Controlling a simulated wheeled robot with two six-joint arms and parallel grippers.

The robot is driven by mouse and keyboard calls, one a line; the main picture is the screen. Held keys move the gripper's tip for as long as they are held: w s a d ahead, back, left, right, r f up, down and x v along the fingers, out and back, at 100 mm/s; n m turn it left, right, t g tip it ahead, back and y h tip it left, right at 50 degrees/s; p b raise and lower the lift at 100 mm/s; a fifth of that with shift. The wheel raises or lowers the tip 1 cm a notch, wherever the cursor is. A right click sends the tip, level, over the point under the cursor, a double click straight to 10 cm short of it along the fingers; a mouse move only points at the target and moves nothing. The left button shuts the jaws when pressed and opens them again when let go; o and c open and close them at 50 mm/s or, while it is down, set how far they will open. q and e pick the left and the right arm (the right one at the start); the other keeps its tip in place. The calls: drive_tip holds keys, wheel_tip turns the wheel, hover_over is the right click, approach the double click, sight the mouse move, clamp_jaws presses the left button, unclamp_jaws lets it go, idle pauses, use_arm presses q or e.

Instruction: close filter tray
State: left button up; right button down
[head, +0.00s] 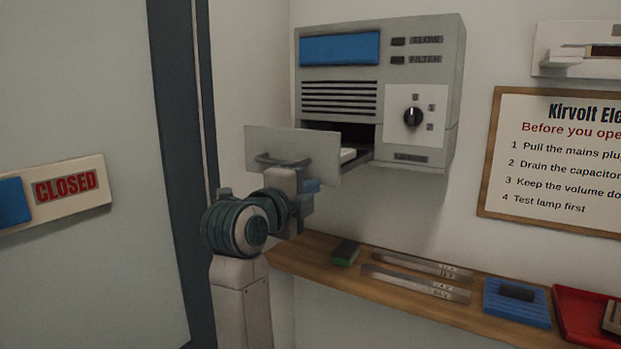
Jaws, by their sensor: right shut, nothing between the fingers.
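The filter tray (262,143) sticks out of the slot at the lower front of a grey wall unit (448,80). Its flat grey front panel, with a curved handle, stands well out from the unit, and a pale part shows behind it. My right gripper (310,187) is shut and empty, just below and in front of the panel's lower edge. I cannot tell whether it touches the panel. My wrist hides part of the gripper. My left gripper is not in view.
A wooden shelf (300,257) runs below the unit, with a green-and-black block (345,253), flat strips (415,283), a blue pad (517,303) and a red tray (572,318). A framed notice (560,150) hangs right. A door with a CLOSED sign (65,187) is left.

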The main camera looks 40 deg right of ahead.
sight(355, 162)
drive_tip(key=shift+d, duration=0.15)
idle(0.3)
drive_tip(key=x, duration=2)
drive_tip(key=shift+w+d+r, duration=0.1)
drive_tip(key=shift+w+d, duration=0.1)
drive_tip(key=shift+d, duration=0.15)
drive_tip(key=shift+r, duration=0.15)
drive_tip(key=shift+a, duration=0.1)
